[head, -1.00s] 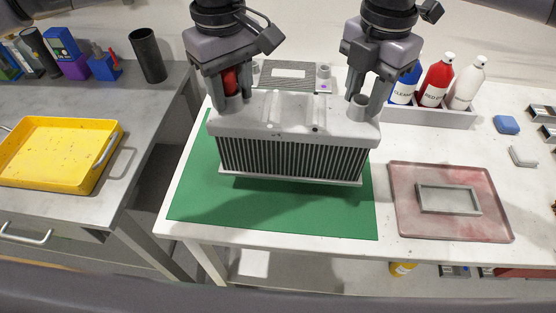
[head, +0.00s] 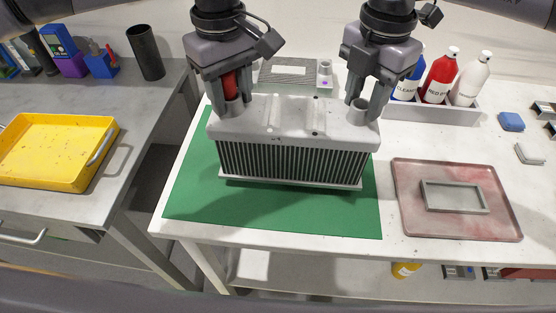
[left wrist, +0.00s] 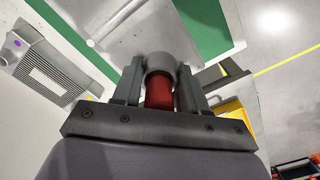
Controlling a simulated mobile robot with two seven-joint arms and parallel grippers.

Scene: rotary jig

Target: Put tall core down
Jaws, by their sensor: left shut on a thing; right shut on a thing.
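The tall core (head: 292,162) is a grey block with dark vertical fins and a pale top tank. It is upright over the green mat (head: 205,205); I cannot tell whether its base touches the mat. My left gripper (head: 232,107) is shut on the left port of the core, with a red part showing between its fingers. In the left wrist view the fingers (left wrist: 158,85) close around a grey round port with red below it. My right gripper (head: 360,108) is shut on the right port of the core.
A pink-stained tray (head: 408,215) with a grey frame (head: 453,197) lies to the right. A bottle rack (head: 450,114) and a grey vented plate (head: 288,72) stand behind. A yellow tray (head: 50,178) is on the left bench, beyond a gap between the tables.

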